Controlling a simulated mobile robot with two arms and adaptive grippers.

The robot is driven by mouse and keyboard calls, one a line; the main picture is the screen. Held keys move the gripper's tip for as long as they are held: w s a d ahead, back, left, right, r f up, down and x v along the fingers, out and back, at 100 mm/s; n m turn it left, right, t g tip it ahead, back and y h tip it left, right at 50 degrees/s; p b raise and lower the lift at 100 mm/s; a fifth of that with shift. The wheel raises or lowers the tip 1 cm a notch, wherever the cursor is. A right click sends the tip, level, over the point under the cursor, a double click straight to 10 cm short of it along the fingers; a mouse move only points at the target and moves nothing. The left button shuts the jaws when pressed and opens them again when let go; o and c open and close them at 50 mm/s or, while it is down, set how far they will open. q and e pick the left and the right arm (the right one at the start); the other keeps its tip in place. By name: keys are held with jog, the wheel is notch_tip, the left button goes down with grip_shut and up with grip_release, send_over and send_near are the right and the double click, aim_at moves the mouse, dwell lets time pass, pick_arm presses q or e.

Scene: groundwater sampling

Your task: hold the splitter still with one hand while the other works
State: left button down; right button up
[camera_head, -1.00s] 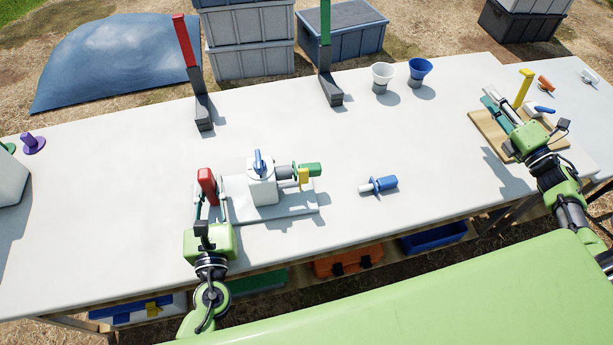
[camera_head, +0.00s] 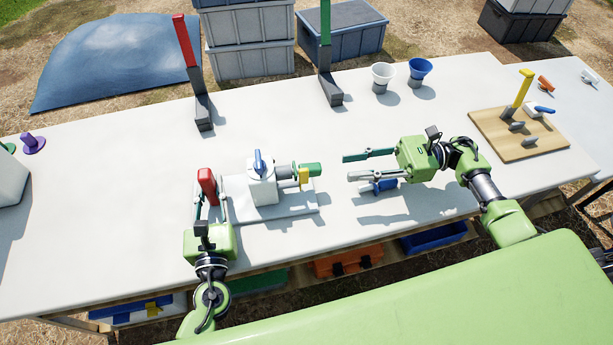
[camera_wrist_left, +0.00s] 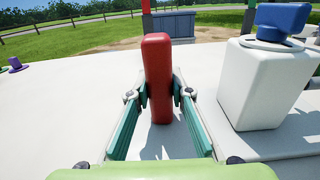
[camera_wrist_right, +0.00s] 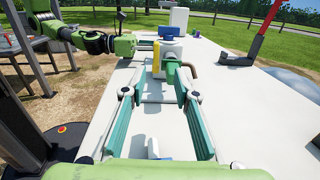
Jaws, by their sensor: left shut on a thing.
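The splitter is a white block (camera_head: 262,180) with a blue knob (camera_head: 259,161) on a grey base plate (camera_head: 290,206). A red upright handle (camera_head: 207,183) stands at its left; a green end piece (camera_head: 312,168) and a yellow lever (camera_head: 303,175) are at its right. My left gripper (camera_head: 209,203) is shut on the red handle, which shows between its fingers in the left wrist view (camera_wrist_left: 158,80). My right gripper (camera_head: 348,168) is open and empty, pointing left at the green end (camera_wrist_right: 168,65), apart from it. A blue piece (camera_head: 383,186) lies under my right gripper, partly hidden.
A wooden board (camera_head: 505,148) with a yellow post (camera_head: 524,88) and grey pegs is at right. Red (camera_head: 185,40) and green (camera_head: 325,38) posts and white (camera_head: 382,74) and blue (camera_head: 420,70) cups stand at the back. The front-middle table is clear.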

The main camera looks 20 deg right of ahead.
aim_at(304, 179)
jog(key=shift+n+g, duration=0.3)
jog(key=shift+w+a, duration=0.15)
jog(key=shift+a, duration=5.05)
grip_shut()
